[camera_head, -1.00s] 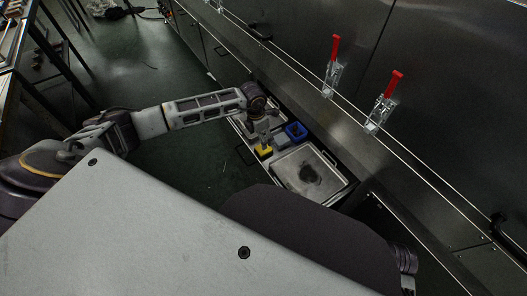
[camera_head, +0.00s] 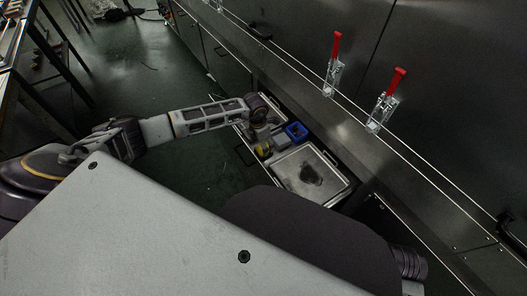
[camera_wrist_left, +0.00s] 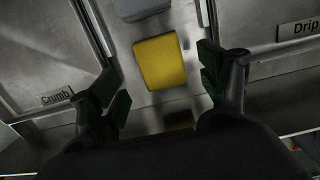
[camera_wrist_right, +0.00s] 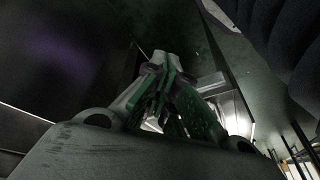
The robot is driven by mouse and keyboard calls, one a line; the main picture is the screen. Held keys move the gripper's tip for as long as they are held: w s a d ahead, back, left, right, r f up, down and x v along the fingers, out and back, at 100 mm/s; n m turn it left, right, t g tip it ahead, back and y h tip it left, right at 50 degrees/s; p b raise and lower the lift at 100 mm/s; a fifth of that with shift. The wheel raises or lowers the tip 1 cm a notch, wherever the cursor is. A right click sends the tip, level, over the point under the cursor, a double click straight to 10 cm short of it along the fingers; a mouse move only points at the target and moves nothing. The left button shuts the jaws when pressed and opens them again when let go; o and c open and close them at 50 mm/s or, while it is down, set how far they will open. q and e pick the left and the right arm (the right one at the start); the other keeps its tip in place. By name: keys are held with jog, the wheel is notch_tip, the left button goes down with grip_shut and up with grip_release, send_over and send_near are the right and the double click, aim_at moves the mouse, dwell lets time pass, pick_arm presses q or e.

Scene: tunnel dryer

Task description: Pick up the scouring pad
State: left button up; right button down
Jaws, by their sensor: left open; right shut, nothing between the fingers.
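The scouring pad appears to be the yellow block (camera_wrist_left: 161,62), lying flat on a metal surface in the left wrist view. It also shows partly covered by my gripper as a yellow patch (camera_head: 263,149) in the head view. My left gripper (camera_wrist_left: 165,88) is open, with one finger to each side of the pad's near end and gaps between them. My right gripper (camera_wrist_right: 167,85) is shut and empty in the right wrist view, away from the pad.
A metal tray with a dark patch (camera_head: 288,176) lies right of the pad. A blue container (camera_head: 297,130) stands just behind it. "Crumb" (camera_wrist_left: 57,97) and "Drip" (camera_wrist_left: 303,28) labels flank the pad. Red-handled clamps (camera_head: 336,47) line the steel wall.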

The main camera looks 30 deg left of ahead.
pick_arm(q)
notch_tip(320, 180, down, 2)
jog(key=shift+d+f+b, duration=0.1)
jog(key=shift+d+b, duration=0.05)
jog(key=shift+b, duration=0.2)
jog(key=shift+w+f, duration=0.15)
jog(key=shift+f, duration=0.7)
pick_arm(e)
jog(key=shift+a+f, duration=0.1)
jog(key=shift+a, duration=0.3)
pick_arm(q)
jog(key=shift+c, duration=0.3)
pick_arm(e)
jog(key=shift+w+t+y, duration=0.1)
jog(key=shift+t+y, duration=0.2)
pick_arm(q)
jog(key=c, duration=0.8)
